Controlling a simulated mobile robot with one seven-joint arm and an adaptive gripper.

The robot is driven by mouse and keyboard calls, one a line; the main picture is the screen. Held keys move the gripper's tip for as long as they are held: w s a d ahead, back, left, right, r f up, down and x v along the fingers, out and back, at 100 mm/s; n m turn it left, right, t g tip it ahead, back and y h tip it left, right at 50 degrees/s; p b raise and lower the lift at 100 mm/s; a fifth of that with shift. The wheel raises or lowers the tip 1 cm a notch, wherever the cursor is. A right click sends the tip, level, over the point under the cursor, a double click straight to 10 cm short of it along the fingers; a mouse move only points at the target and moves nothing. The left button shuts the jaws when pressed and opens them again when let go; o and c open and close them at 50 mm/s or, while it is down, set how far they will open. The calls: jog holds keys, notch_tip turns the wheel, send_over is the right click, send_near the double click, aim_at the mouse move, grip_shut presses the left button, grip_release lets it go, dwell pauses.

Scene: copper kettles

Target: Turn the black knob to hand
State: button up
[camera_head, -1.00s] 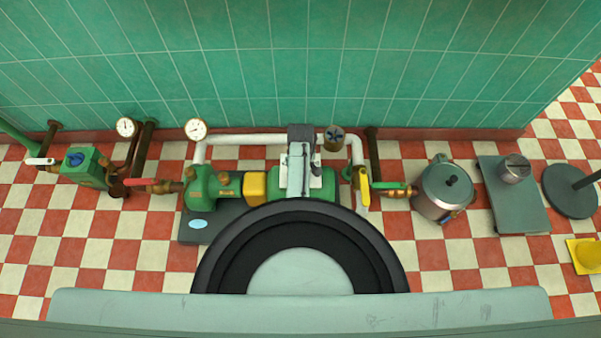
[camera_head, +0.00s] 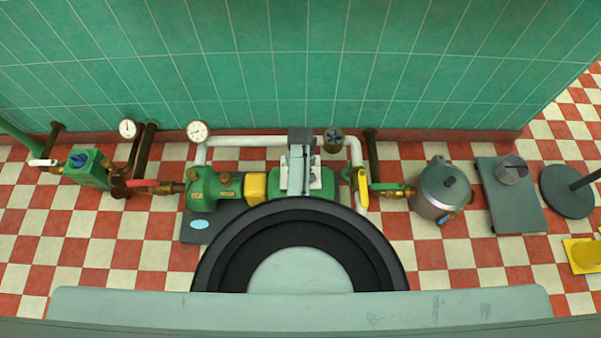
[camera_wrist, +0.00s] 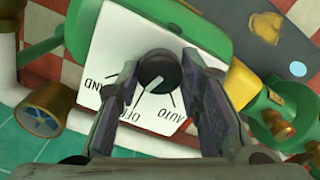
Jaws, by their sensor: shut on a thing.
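The black knob (camera_wrist: 158,69) sits on a white panel (camera_wrist: 108,58) in the wrist view. The panel bears OFF, AUTO and a partly hidden word ending in ND. A pale mark on the knob faces the lower left, near OFF; its exact setting is hard to tell. My gripper (camera_wrist: 160,73) is shut on the knob, one dark finger on each side. The fingers cover parts of the panel. In the head view the knob and gripper are hidden by my arm, above the green pump (camera_head: 257,186), with panel edges showing beside it.
White piping and two gauges (camera_head: 197,131) stand along the tiled wall. A yellow-handled valve (camera_head: 362,187) is close right of the pump. A steel pot (camera_head: 441,192) and a grey platform (camera_head: 514,210) stand farther right.

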jog(key=m+p, duration=0.2)
jog(key=m, duration=0.3)
jog(key=shift+m, duration=0.3)
dwell(0.4)
jog(key=o, duration=1.2)
jog(key=shift+c, duration=0.2)
notch_tip(320, 180, up, 12)
